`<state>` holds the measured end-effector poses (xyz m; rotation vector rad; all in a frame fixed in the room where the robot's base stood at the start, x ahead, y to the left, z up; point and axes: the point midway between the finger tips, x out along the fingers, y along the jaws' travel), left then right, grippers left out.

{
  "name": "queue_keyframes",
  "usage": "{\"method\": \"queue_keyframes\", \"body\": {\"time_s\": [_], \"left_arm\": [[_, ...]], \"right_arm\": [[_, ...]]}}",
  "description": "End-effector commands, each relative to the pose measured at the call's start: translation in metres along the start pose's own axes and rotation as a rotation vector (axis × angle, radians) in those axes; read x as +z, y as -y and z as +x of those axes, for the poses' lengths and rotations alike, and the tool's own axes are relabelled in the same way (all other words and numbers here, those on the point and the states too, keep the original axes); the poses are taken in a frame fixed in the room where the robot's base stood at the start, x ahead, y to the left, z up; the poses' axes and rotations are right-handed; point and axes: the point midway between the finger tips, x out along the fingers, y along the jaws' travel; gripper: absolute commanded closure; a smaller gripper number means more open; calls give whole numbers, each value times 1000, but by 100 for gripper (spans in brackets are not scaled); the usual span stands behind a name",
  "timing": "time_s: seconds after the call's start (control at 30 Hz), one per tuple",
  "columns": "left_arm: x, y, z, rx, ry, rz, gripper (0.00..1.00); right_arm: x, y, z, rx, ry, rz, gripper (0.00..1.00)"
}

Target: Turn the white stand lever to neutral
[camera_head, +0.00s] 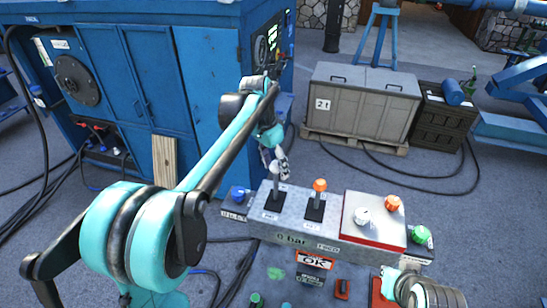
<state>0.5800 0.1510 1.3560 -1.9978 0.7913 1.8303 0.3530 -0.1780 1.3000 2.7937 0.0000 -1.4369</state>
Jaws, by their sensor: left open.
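A grey control stand (295,230) stands in the lower middle of the head view. The white lever (275,172) rises from the left black slot on its top. An orange-knobbed lever (318,190) stands in the slot to its right. My left gripper (281,160) is open at the top of the white lever, close to its knob; whether it touches cannot be told. My right gripper is not in view; only a part of my right arm shows at the bottom right.
A red-edged white panel (376,219) with a white and an orange knob sits right of the levers. A green knob (420,235) is beyond it. A blue cabinet (145,80) fills the left back. A grey crate (362,100) stands on a pallet behind. Cables cross the floor.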

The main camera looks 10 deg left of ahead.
Motion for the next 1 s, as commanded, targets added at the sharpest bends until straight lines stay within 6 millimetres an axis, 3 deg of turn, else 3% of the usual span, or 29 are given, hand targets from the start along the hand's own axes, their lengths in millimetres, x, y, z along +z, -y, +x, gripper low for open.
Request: {"method": "queue_keyframes", "body": {"time_s": [0.53,0.7,1.0], "left_arm": [[0,1,-102,0,0,-1,44],[0,1,-114,0,0,-1,44],[0,0,-116,0,0,0,44]], "right_arm": [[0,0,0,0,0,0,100],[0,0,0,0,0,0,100],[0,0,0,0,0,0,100]]}}
